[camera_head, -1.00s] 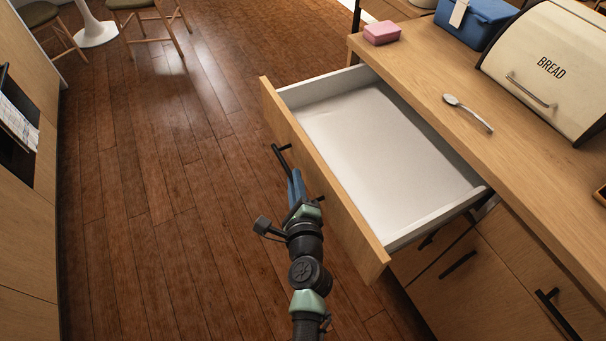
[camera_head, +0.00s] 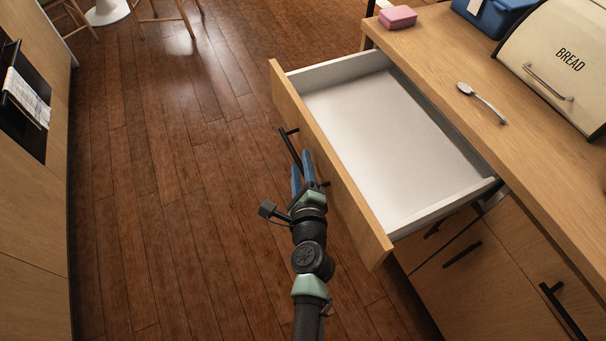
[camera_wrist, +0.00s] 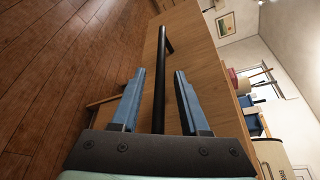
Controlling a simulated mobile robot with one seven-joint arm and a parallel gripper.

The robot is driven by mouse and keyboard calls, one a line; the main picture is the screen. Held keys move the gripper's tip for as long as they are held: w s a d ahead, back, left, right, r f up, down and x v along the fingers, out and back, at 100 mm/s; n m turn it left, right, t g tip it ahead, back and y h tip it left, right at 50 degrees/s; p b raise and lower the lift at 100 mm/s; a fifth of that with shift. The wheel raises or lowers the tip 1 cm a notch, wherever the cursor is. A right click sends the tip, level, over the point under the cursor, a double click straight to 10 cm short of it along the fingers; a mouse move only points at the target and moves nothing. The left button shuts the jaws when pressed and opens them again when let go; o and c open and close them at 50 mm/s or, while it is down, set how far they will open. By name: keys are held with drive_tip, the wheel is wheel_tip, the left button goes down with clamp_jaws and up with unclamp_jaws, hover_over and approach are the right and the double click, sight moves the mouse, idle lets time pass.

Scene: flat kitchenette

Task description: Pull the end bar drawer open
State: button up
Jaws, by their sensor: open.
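The end bar drawer (camera_head: 330,165) is pulled far out from under the counter. Its white inside (camera_head: 385,145) is empty. Its black bar handle (camera_head: 291,150) runs along the outer side of the wooden front. My gripper (camera_head: 303,170) is at the handle with its blue fingers apart. In the wrist view, the black bar handle (camera_wrist: 160,85) runs between the two open fingers of my gripper (camera_wrist: 158,92), with a gap on each side. The drawer front (camera_wrist: 205,75) lies to the right of the bar there.
The counter (camera_head: 450,60) holds a pink box (camera_head: 397,17), a blue container (camera_head: 490,15), a spoon (camera_head: 482,102) and a cream bread bin (camera_head: 565,60). An oven with a towel (camera_head: 27,97) is at the left. The wooden floor (camera_head: 170,200) between is clear.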

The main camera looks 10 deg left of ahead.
drive_tip(key=v, duration=1.3)
drive_tip(key=shift+w, duration=0.1)
